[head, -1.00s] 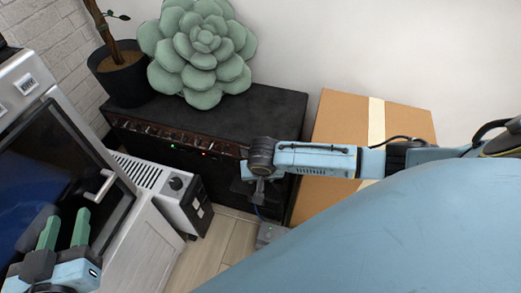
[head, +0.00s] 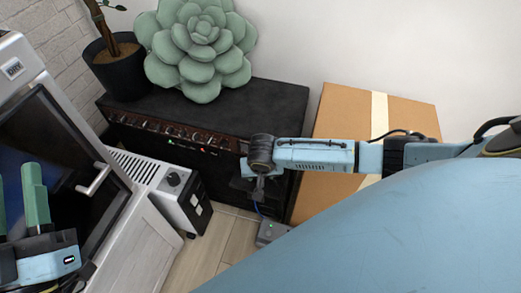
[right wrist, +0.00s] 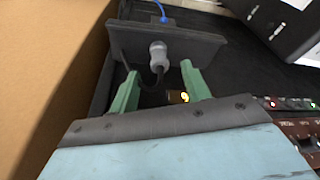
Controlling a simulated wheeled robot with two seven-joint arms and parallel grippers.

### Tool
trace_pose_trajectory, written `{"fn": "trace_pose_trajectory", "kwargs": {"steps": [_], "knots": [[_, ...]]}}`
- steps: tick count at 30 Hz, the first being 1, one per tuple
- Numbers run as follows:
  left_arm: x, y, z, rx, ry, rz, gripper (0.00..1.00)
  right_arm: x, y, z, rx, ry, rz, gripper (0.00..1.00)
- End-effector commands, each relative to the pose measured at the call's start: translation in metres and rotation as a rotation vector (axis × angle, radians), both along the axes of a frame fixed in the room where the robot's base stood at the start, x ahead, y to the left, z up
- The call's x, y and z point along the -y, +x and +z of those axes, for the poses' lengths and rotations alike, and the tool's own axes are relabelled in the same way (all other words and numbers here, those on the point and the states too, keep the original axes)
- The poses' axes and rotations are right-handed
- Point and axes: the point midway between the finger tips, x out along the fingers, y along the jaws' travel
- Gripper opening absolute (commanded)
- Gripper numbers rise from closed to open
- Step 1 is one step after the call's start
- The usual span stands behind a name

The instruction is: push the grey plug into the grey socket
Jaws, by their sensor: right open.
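The grey plug (right wrist: 157,55) shows in the right wrist view as a light grey rounded body with a black cable hanging from it. It is against the face of a dark upright panel (right wrist: 188,47). The grey socket cannot be told apart behind it, nor can I tell how deep the plug sits. My right gripper (right wrist: 159,86) is open, its green fingers apart and just short of the plug, one to each side. In the head view the right arm's end hides plug and fingers. My left gripper (head: 18,198) is open and empty at the left edge.
A black amplifier (head: 230,115) bears a succulent cushion (head: 200,45) and a plant pot (head: 118,75). A cardboard box (head: 340,115) stands right of it.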

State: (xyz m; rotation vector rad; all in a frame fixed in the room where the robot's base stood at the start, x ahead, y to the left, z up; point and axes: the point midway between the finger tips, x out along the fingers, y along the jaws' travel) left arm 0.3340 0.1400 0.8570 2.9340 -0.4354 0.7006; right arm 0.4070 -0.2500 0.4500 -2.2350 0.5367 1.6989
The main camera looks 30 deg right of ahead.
Motion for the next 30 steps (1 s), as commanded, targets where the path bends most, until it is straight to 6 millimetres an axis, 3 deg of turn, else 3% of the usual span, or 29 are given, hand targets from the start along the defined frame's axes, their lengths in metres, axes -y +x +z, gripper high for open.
{"fn": "trace_pose_trajectory", "kwargs": {"steps": [6, 20, 30], "knots": [[-0.003, -0.01, 0.009, 0.154, -0.046, 0.002, 0.36, 0.002, 0.004, -0.019, 0.0, 0.0, 0.0, 0.47], [-0.004, -0.013, 0.014, 0.193, -0.057, 0.003, 0.36, 0.003, 0.005, -0.02, 0.0, 0.0, 0.0, 0.47], [-0.004, -0.013, 0.014, 0.193, -0.057, 0.003, 0.36, 0.003, 0.005, -0.02, 0.0, 0.0, 0.001, 0.05]]}}
